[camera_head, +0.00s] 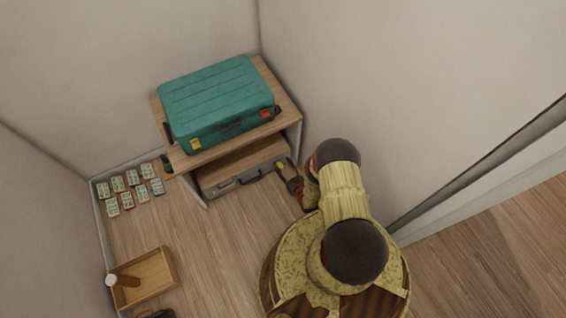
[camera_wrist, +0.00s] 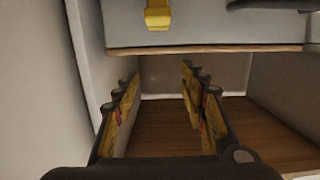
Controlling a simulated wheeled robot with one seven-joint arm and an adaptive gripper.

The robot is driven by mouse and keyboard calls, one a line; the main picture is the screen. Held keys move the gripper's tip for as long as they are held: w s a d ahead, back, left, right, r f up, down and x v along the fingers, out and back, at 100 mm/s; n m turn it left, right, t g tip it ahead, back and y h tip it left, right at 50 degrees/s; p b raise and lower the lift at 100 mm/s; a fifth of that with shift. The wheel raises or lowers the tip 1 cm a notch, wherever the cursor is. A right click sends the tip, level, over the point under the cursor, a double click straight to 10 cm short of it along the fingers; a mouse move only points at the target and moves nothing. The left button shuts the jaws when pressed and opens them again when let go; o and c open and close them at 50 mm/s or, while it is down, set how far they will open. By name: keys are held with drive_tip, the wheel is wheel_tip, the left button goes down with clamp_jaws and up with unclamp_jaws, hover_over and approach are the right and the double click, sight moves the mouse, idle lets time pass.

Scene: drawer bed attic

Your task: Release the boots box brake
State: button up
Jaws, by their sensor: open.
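No label shows which case is the boots box. In the wrist view the latch (camera_wrist: 157,14) hangs on the grey front (camera_wrist: 200,30), at the top of the picture. My gripper (camera_wrist: 160,80) is open and empty. Its fingers point into the compartment below the case's board, apart from the latch. In the head view my gripper (camera_head: 296,187) is beside the unit's right front, partly hidden by my arm.
A teal case (camera_head: 218,97) with red and yellow latches lies on the unit's top board (camera_head: 285,95). Several small patterned pieces (camera_head: 130,190) and a wooden tray (camera_head: 150,275) are on the floor at left. A wall stands close on the right; the floor before the unit is clear.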

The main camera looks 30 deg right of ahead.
drive_tip(key=shift+r, duration=1.5)
